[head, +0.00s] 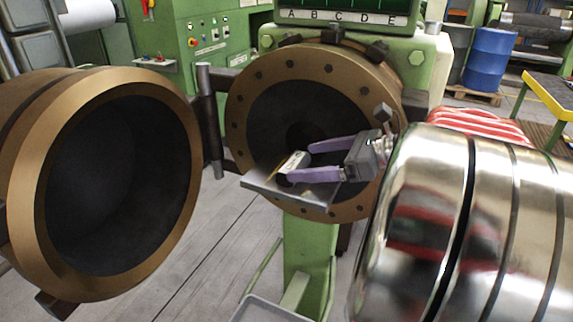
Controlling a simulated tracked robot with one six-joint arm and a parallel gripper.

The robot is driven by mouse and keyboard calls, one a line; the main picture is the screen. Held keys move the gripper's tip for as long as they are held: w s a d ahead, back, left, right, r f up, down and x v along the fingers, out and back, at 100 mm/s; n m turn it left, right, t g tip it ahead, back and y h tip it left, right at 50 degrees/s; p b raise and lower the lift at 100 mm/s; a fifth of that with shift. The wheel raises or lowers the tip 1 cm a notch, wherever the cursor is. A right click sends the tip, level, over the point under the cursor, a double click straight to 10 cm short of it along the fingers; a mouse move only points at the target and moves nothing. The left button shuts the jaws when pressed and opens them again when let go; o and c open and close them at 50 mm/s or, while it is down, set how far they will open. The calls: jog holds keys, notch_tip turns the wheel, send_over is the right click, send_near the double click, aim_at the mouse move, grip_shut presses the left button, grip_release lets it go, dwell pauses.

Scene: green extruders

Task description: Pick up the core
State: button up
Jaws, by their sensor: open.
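A small pale, yellowish piece (293,162), which may be the core, sits on a grey metal tray (262,187) in front of the round extruder opening. My gripper (296,162) has purple fingers and comes in from the right over the tray. Its fingers are spread, with the piece around their tips at the left. I cannot tell whether they touch it. The fingers hide part of the tray and the dark opening behind.
The bronze extruder flange (241,110) stands behind the tray, with its open bronze door (60,200) at left. A green post (306,255) is below. A blue barrel (489,58) and a yellow-edged table (550,95) are at right.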

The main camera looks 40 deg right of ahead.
aim_at(298, 162)
jog(key=shift+x, duration=2.5)
jog(key=shift+c, duration=0.5)
jog(key=shift+r, duration=0.1)
jog(key=c, duration=1)
